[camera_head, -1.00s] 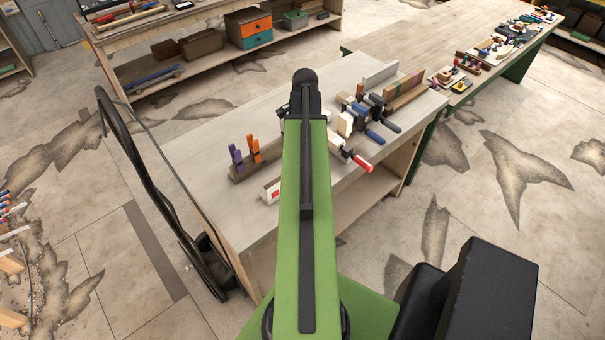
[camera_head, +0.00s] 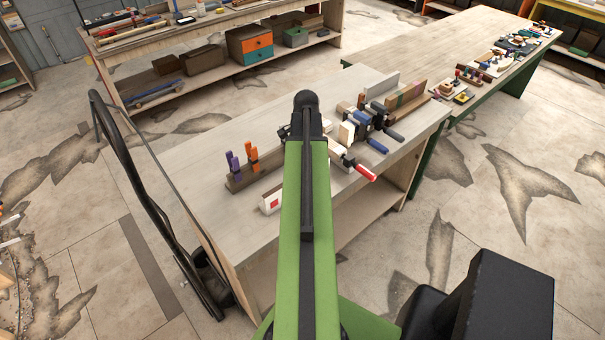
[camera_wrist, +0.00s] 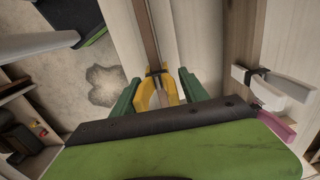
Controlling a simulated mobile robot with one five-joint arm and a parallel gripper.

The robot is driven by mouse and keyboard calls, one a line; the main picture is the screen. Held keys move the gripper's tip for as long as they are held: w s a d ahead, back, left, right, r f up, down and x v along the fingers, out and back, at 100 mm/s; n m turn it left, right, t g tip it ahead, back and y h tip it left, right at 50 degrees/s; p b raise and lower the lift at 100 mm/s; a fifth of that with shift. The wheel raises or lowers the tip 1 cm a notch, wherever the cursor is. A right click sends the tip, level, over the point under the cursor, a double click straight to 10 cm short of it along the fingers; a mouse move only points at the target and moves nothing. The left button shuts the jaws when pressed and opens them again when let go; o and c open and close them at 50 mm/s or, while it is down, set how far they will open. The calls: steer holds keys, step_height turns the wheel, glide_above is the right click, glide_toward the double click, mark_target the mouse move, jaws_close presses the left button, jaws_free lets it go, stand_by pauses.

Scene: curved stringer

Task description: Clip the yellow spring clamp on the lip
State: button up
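In the wrist view the yellow spring clamp (camera_wrist: 142,97) sits between the green fingers of my gripper (camera_wrist: 158,92). The fingers lie against its two spread handles, and its dark tip points up the picture. A narrow brown strip (camera_wrist: 149,32), which looks like the lip, runs up from that tip. The clamp tip overlaps the strip's near end in the picture; I cannot tell whether the jaws straddle or touch it. In the head view my arm hides the gripper and the yellow clamp.
In the head view purple clamps (camera_head: 232,163) and orange clamps (camera_head: 252,158) stand in a brown block on the bench (camera_head: 215,130). Blue-handled and red-handled clamps (camera_head: 365,172) lie right of my arm. A black cart handle (camera_head: 125,160) stands left of the bench.

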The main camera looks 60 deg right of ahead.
jaws_close()
